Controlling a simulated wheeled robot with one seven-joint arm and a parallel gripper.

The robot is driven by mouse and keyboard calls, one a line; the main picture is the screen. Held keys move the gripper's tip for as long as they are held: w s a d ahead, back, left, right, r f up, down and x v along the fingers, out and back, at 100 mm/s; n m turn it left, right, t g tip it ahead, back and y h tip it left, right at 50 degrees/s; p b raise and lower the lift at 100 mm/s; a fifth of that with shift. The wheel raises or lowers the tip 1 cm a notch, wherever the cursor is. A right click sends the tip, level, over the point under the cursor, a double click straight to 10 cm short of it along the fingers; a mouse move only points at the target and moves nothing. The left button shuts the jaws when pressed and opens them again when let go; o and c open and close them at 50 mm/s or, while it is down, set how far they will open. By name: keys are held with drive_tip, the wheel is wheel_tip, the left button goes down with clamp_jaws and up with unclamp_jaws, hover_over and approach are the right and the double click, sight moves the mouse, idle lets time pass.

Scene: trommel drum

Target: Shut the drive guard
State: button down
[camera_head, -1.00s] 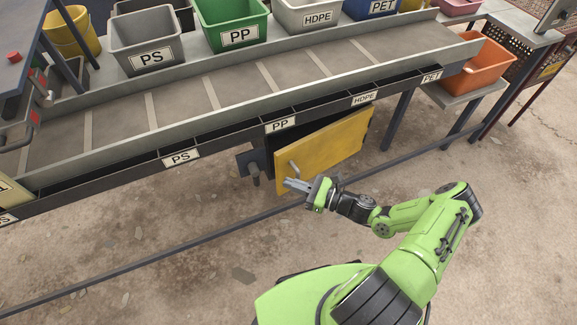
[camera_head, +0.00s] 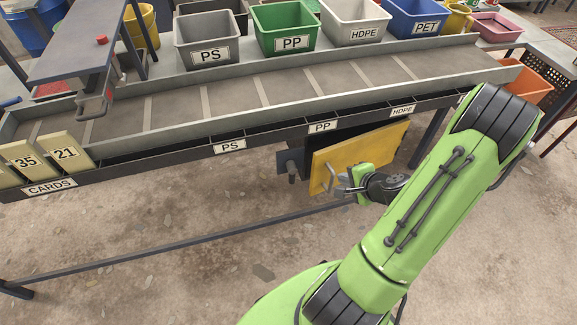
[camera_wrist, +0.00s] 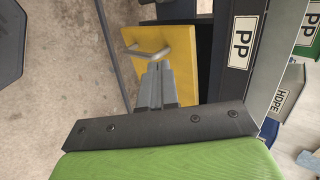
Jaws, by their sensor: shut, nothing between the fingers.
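The drive guard is a yellow panel (camera_head: 372,145) under the conveyor, standing out at an angle from the dark housing (camera_head: 290,160) behind it. Its metal handle (camera_head: 331,177) is near the panel's left end. In the wrist view, the yellow panel (camera_wrist: 183,72) and its bar handle (camera_wrist: 148,46) lie just beyond my fingertips. My gripper (camera_head: 343,188) is shut and empty in front of the panel, close to the handle. My gripper (camera_wrist: 158,68) overlaps the panel in the wrist view; I cannot tell whether it touches.
The conveyor (camera_head: 270,90) runs above the guard, with labelled bins behind it. A dark floor rail (camera_head: 200,246) runs along the conveyor's front. A dark latch-like part (camera_head: 292,176) is left of the guard. The concrete floor (camera_head: 150,285) in front is mostly clear.

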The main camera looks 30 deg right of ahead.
drive_tip(key=b, duration=0.2)
approach(319, 161)
drive_tip(key=s+f+x, duration=0.1)
drive_tip(key=x, duration=0.4)
drive_tip(key=shift+w, duration=0.85)
